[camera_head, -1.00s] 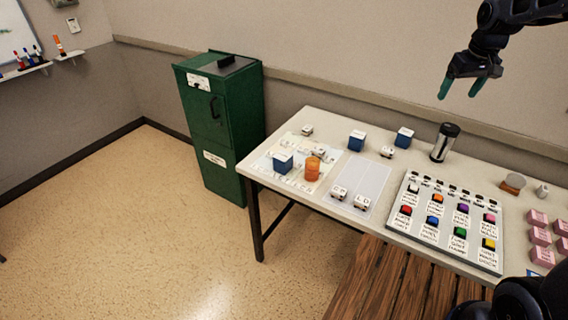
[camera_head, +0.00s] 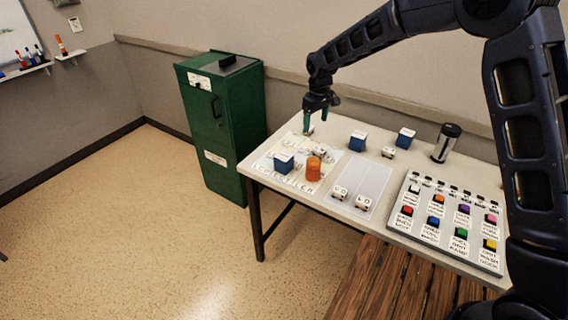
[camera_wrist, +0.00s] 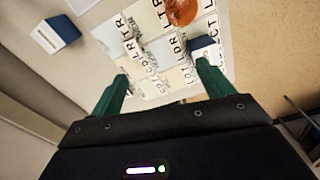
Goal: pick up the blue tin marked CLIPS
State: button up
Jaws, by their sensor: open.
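Three blue tins with pale tops stand on the table; I cannot read which is marked CLIPS. One tin (camera_head: 284,164) is on the lettered sheet at the left, one (camera_head: 357,141) is near the middle, and one (camera_head: 405,138) is at the back right. My gripper (camera_head: 308,128) is open and empty above the table's back left corner. In the wrist view, my gripper (camera_wrist: 163,74) points at the sheet; the sheet's tin (camera_wrist: 203,45) is just beyond the right finger, and another tin (camera_wrist: 62,31) is at upper left.
An orange cup (camera_head: 313,169) is beside the tin on the lettered sheet (camera_head: 300,190). Small white blocks stand around, two on a grey mat (camera_head: 372,176). A dark tumbler (camera_head: 446,143) and a button board (camera_head: 446,222) are to the right. A green cabinet (camera_head: 230,125) stands left of the table.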

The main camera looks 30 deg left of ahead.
jog(key=n, duration=0.2)
send_near(284, 162)
jog(key=w, duration=0.1)
jog(key=w+a+f, duration=0.2)
jog(key=w, duration=0.1)
jog(key=shift+f, duration=0.2)
jog(key=shift+s+a+f, duration=0.1)
jog(key=shift+s+f, duration=0.05)
jog(key=shift+f, duration=2.55)
jog(key=shift+s+a+f, duration=0.1)
jog(key=shift+s+f, duration=0.05)
jog(key=shift+f, duration=2.6)
jog(key=c, duration=1.1)
jog(key=shift+c, duration=0.2)
jog(key=shift+r, duration=0.15)
